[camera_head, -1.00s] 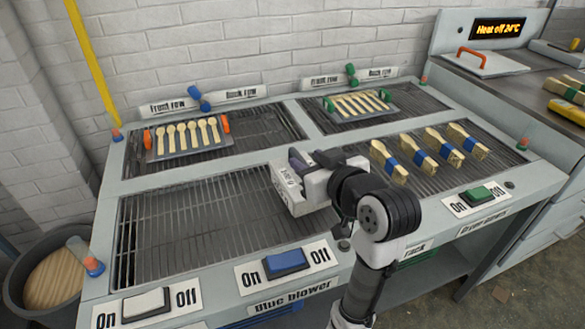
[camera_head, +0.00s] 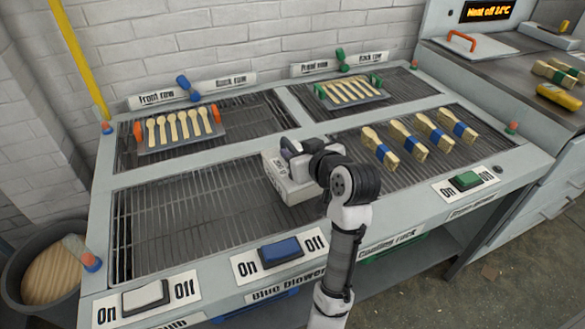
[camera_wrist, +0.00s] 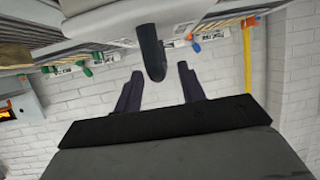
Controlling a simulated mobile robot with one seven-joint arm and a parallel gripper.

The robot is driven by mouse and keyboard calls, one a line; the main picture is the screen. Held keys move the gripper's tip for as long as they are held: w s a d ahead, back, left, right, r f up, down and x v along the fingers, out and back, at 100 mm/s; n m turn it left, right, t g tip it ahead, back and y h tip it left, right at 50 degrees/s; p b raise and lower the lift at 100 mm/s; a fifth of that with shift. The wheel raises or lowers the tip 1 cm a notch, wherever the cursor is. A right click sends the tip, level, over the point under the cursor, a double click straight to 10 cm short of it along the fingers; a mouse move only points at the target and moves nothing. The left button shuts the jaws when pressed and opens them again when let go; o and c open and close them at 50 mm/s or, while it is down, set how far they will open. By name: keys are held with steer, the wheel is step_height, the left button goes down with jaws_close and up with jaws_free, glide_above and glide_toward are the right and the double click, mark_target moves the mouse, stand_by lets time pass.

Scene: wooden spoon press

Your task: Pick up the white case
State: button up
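The white case (camera_head: 287,188) stands on the machine top, between the empty front left grille and the front right grille. It has small dark markings on its side. In the wrist view, which is upside down, its white top (camera_wrist: 125,24) fills the upper edge, and a black handle-like part (camera_wrist: 151,52) sticks out from it. My gripper (camera_head: 288,149) is just above the case. In the wrist view its two dark fingers (camera_wrist: 160,88) are spread apart, with the black part showing between them. I cannot tell whether they touch it.
Spoon racks stand at the back left (camera_head: 180,130) and back right (camera_head: 350,92). A blue switch (camera_head: 281,251), a white switch (camera_head: 146,295) and a green switch (camera_head: 465,180) line the front. The front left grille (camera_head: 180,222) is clear.

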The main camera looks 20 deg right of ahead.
steer(key=shift+x, duration=1.55)
steer(key=shift+a, duration=0.1)
steer(key=shift+c, duration=0.4)
jaws_close()
